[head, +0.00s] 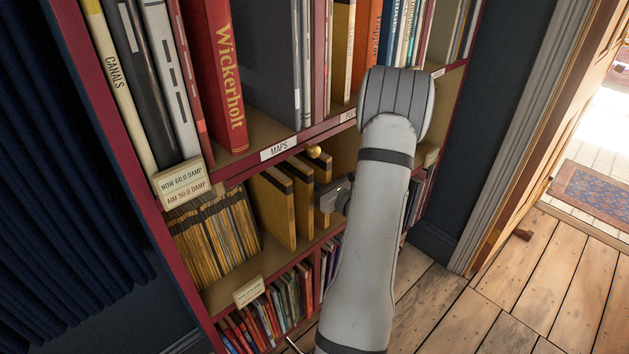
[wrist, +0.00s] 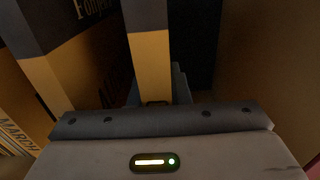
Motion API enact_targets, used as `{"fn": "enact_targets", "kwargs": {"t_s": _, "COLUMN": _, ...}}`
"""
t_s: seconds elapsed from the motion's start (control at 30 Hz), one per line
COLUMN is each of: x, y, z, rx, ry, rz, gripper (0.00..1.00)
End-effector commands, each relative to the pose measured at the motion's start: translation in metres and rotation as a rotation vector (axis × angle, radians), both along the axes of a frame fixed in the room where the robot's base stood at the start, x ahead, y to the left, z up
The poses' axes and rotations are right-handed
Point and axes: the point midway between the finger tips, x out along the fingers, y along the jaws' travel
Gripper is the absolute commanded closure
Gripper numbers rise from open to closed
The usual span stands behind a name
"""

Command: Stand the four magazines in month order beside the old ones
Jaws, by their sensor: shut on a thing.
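In the head view, the old magazines (head: 215,240) stand packed at the left end of the middle shelf. To their right stand two yellow magazines with dark tops, the left one (head: 271,208) and the middle one (head: 300,205), with narrow gaps between. My gripper (head: 329,197) is shut on a third such magazine (head: 319,212), upright to their right. In the wrist view, my gripper (wrist: 155,98) grips this magazine's yellow and dark edge. A neighbouring magazine (wrist: 72,60) shows at left, and "MARCH" (wrist: 15,135) reads at the far left. My arm hides the shelf's right part; no fourth magazine shows.
A shelf board labelled MAPS (head: 279,148) runs close above, with a brass knob (head: 314,152) below it. A damp card (head: 183,184) hangs over the old magazines. Books (head: 270,315) fill the lower shelf, under a small cream card (head: 249,292).

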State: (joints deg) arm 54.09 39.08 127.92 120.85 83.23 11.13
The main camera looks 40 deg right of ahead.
Motion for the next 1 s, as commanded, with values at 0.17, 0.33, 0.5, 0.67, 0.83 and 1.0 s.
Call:
{"fn": "enact_targets", "kwargs": {"t_s": 0.17, "x": 0.0003, "y": 0.0001, "z": -0.0029, "rx": -0.001, "ry": -0.002, "rz": 0.001, "gripper": 1.0}}
{"fn": "enact_targets", "kwargs": {"t_s": 0.33, "x": 0.0004, "y": 0.0002, "z": -0.0042, "rx": -0.001, "ry": -0.002, "rz": 0.001, "gripper": 1.0}}
{"fn": "enact_targets", "kwargs": {"t_s": 0.5, "x": 0.0005, "y": 0.0003, "z": -0.0041, "rx": -0.001, "ry": -0.002, "rz": 0.001, "gripper": 0.83}}
{"fn": "enact_targets", "kwargs": {"t_s": 0.67, "x": 0.0005, "y": 0.0005, "z": -0.0044, "rx": -0.001, "ry": -0.001, "rz": 0.001, "gripper": 0.7}}
{"fn": "enact_targets", "kwargs": {"t_s": 0.83, "x": 0.0004, "y": 0.0007, "z": -0.0047, "rx": 0.0, "ry": -0.001, "rz": 0.002, "gripper": 0.58}}
{"fn": "enact_targets", "kwargs": {"t_s": 1.0, "x": 0.0004, "y": 0.0011, "z": -0.006, "rx": 0.001, "ry": 0.002, "rz": 0.002, "gripper": 0.58}}
